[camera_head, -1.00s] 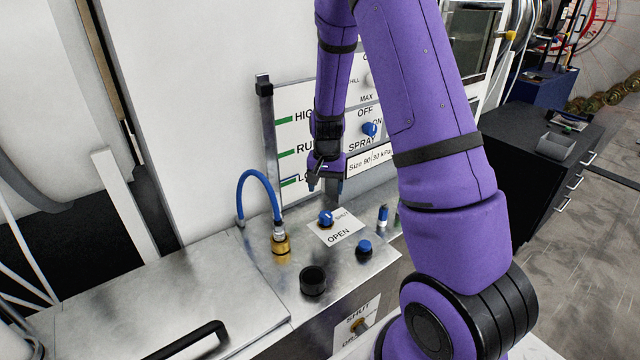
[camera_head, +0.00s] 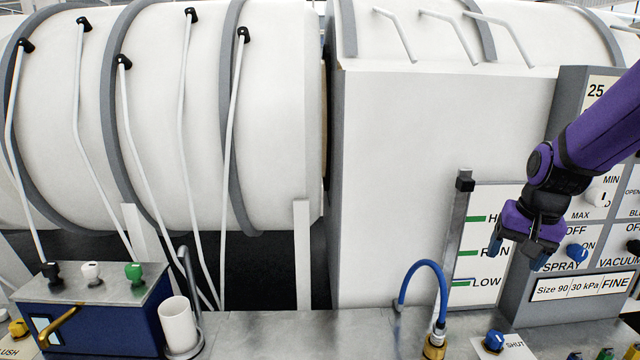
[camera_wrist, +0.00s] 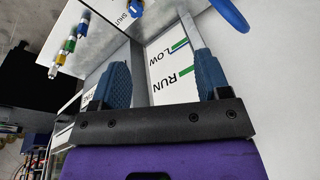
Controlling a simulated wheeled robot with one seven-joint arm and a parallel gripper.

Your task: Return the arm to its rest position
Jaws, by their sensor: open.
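My purple arm enters the head view from the right edge. My gripper (camera_head: 518,262) hangs at its end, pointing downward in front of the level gauge and the control panel. In the wrist view my gripper (camera_wrist: 160,85) shows two blue ribbed fingers spread apart, with nothing between them. Beyond the fingers is the white gauge board (camera_wrist: 170,62) with green marks and the words RUN and LOW. The gauge board also shows in the head view (camera_head: 485,230), partly covered by the gripper.
A blue hose (camera_head: 425,265) arches up from a brass fitting on the metal counter (camera_head: 300,335). A blue knob (camera_head: 495,340) marked SHUT sits right of it. A blue box (camera_head: 95,315) with knobs and a white cup (camera_head: 178,323) stand at left. The panel (camera_head: 545,300) stands behind my gripper.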

